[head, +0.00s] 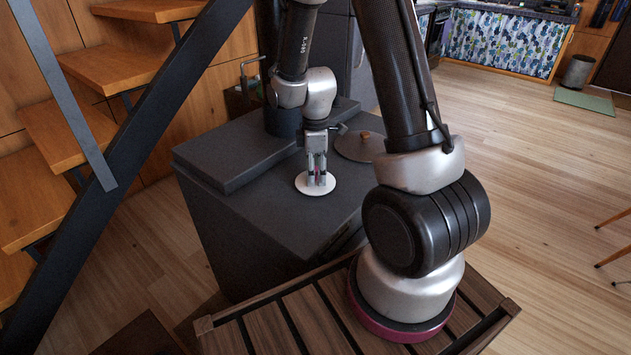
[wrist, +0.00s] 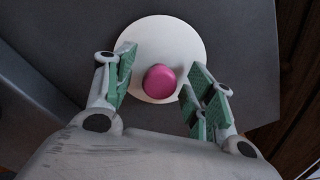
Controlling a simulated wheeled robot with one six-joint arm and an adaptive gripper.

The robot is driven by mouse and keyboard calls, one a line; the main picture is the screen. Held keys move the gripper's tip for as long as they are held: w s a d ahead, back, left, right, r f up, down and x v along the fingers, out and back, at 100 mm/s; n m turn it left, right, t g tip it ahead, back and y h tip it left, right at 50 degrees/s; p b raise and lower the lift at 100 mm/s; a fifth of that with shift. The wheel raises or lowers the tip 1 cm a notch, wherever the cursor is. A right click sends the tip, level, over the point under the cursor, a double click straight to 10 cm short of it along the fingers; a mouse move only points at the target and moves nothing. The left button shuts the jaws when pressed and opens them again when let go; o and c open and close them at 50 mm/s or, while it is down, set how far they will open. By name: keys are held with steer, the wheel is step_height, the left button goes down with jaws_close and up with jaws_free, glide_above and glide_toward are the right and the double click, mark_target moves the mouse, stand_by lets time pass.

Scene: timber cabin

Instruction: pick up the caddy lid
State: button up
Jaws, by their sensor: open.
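The caddy lid looks to be the white disc (head: 301,187) with a round pink knob, lying flat on the dark grey top. In the wrist view the white disc (wrist: 160,32) is nearly whole, with its pink knob (wrist: 159,82) near its lower edge. My gripper (head: 317,181) points down over the disc. In the wrist view my gripper (wrist: 162,82) is open, with green-padded fingers left and right of the knob and gaps on both sides. The knob is mostly hidden behind the fingers in the head view.
The dark grey unit (head: 280,230) has a raised slab (head: 235,150) at its back left. Wooden stairs (head: 75,135) rise at left. Open plank floor (head: 540,180) lies at right.

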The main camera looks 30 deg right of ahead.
steer(key=c, duration=1.1)
steer(key=shift+c, duration=0.2)
